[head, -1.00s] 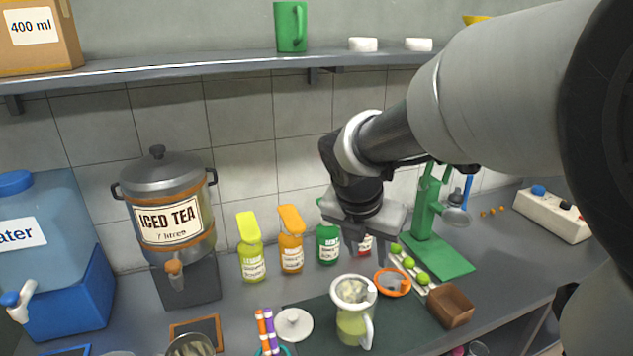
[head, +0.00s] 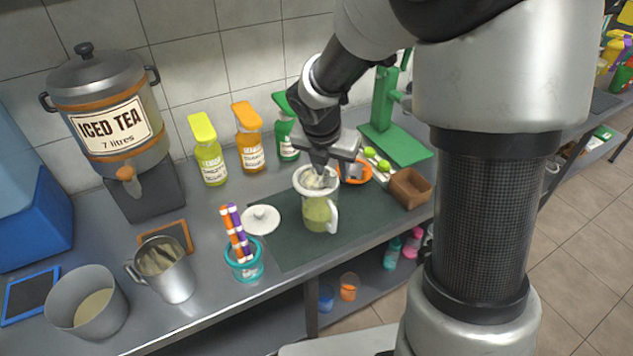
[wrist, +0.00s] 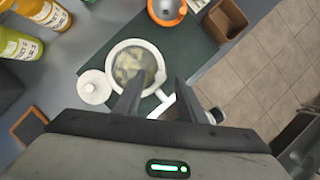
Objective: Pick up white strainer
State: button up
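The white strainer (head: 302,184) sits in the mouth of a clear jug (head: 320,213) of pale green liquid on the dark green mat (head: 280,243). Its white rim (wrist: 111,59) shows from above in the wrist view, with pale pieces inside. A white handle sticks out at the lower right. My gripper (head: 332,173) is just above the strainer and partly hides it in the head view. In the wrist view my gripper (wrist: 160,78) has its two fingers apart with nothing held, one over the rim's lower part and one to the right. Contact is unclear.
An orange strainer (head: 366,173) and a brown box (head: 408,189) stand close to the right. A white lid (head: 262,219) lies left of the jug. Several bottles (head: 249,138) stand behind. A green press (head: 390,135) is at the back right.

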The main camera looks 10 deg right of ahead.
jog(key=shift+x, duration=0.8)
jog(key=shift+c, duration=0.3)
grip_shut()
